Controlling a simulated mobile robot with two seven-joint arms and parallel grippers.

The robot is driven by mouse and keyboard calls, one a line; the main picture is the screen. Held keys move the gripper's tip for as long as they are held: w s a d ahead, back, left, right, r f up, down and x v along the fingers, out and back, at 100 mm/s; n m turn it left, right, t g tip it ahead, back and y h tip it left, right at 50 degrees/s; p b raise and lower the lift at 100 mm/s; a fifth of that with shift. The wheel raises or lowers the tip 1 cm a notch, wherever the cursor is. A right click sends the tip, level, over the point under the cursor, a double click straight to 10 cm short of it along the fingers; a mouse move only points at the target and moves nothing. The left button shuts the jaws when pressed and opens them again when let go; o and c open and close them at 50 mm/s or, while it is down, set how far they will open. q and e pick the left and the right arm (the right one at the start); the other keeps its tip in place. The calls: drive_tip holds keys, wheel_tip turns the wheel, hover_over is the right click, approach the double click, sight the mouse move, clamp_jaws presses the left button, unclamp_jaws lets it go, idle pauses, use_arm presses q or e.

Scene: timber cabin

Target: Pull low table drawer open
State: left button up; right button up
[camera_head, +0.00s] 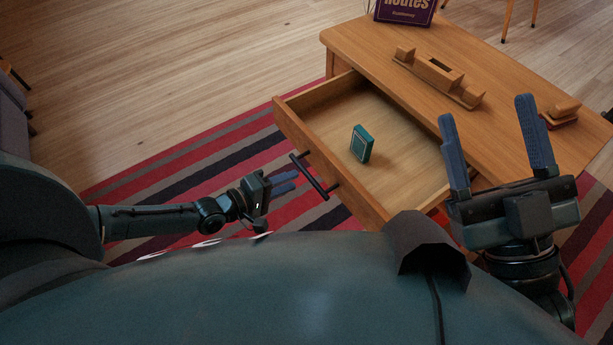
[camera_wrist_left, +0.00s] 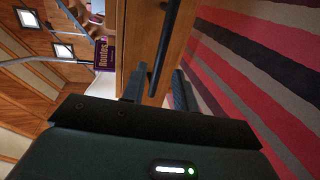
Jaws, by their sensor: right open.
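The low table (camera_head: 470,62) is wooden, and its drawer (camera_head: 290,118) stands pulled out toward me. A dark bar handle (camera_head: 315,175) is on the drawer front; it also shows in the left wrist view (camera_wrist_left: 164,45). A small teal box (camera_head: 361,144) sits inside the drawer. My left gripper (camera_head: 292,181) is just in front of the handle. In the left wrist view its fingers (camera_wrist_left: 157,90) are apart, with the bar's end showing between them; I cannot tell whether they touch it. My right gripper (camera_head: 490,125) is open and empty, over the table's near right side.
A wooden desk organiser (camera_head: 438,75), a small stack (camera_head: 562,113) and a purple box marked "Routes" (camera_head: 405,10) are on the tabletop. A striped rug (camera_head: 215,160) lies under the table. A grey sofa-like piece (camera_head: 10,115) is at far left. Bare floor is clear upper left.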

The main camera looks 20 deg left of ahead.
sight(305, 175)
use_arm(q)
drive_tip(key=shift+b+x, duration=0.85)
drive_tip(key=shift+x, duration=2.25)
use_arm(e)
drive_tip(key=shift+s+d+r+n+g+y, duration=0.1)
drive_tip(key=shift+s+r+n+g+y, duration=0.1)
drive_tip(key=shift+r+n+y, duration=0.6)
drive_tip(key=shift+s+r+n+g+y, duration=0.15)
drive_tip(key=shift+r+n+y, duration=0.35)
drive_tip(key=shift+n+y, duration=0.6)
use_arm(q)
clamp_jaws()
